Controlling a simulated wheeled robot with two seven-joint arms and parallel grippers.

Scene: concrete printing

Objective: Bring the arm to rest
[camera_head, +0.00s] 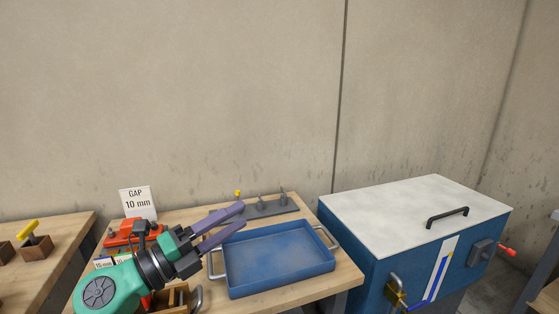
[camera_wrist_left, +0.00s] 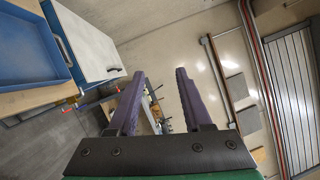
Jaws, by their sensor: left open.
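My left gripper (camera_head: 224,226) has purple fingers and is open, with nothing between them. It is above the wooden table, over the left rear corner of a blue tray. My green and black left arm comes in from the lower left. In the left wrist view, the open fingers (camera_wrist_left: 160,98) point away from the table, with the wall and floor beyond them. My right gripper is not in view.
The empty blue tray (camera_head: 278,258) has metal handles. A blue cabinet (camera_head: 360,245) with a white lid stands right of the table. A red device (camera_head: 120,236), a "GAP 10 mm" sign (camera_head: 136,202) and a grey stand (camera_head: 266,209) are on the table. Another table (camera_head: 62,250) is left.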

